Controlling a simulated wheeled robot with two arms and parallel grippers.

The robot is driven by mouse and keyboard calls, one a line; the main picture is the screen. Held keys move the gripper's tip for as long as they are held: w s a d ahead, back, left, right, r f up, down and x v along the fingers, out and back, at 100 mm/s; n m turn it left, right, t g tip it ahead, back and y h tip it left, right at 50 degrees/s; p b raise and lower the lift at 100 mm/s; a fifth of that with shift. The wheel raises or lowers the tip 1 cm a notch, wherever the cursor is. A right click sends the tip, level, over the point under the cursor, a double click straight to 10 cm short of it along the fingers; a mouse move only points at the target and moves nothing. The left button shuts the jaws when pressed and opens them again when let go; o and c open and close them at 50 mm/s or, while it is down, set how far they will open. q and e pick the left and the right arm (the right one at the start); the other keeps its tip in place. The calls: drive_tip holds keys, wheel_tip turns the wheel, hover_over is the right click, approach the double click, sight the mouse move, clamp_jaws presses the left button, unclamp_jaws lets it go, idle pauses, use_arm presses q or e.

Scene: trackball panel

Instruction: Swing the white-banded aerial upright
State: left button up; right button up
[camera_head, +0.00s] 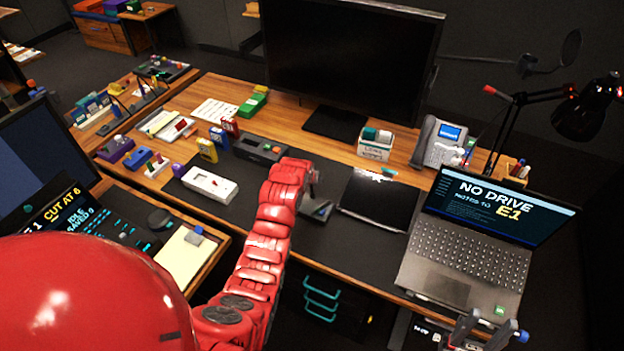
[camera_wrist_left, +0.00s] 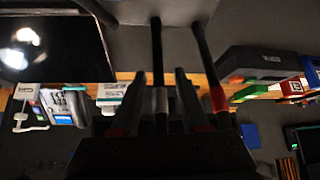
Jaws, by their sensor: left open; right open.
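In the left wrist view, the white-banded aerial (camera_wrist_left: 157,50) is a dark rod with a pale band low down. It runs between the two fingers of my left gripper (camera_wrist_left: 160,76), which are open with one on each side; contact cannot be told. A second dark rod (camera_wrist_left: 203,58), with a red band, slants just to the right. In the head view, my left gripper (camera_head: 317,196) is at the end of the red arm over the dark desk mat; the aerials are not clear there. My right gripper (camera_head: 482,333) is open and empty at the bottom right, near the laptop.
A black tablet (camera_head: 372,203) lies right of my left gripper, and a laptop (camera_head: 465,250) stands beyond it. A black box-shaped device (camera_head: 260,148) and a white device (camera_head: 209,185) are to the left. The phone (camera_head: 440,143) and monitor (camera_head: 350,55) stand behind.

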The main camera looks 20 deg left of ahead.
use_arm(q)
drive_tip(key=v, duration=1.6)
drive_tip(key=shift+s+r, duration=0.25)
drive_tip(key=shift+f, duration=0.1)
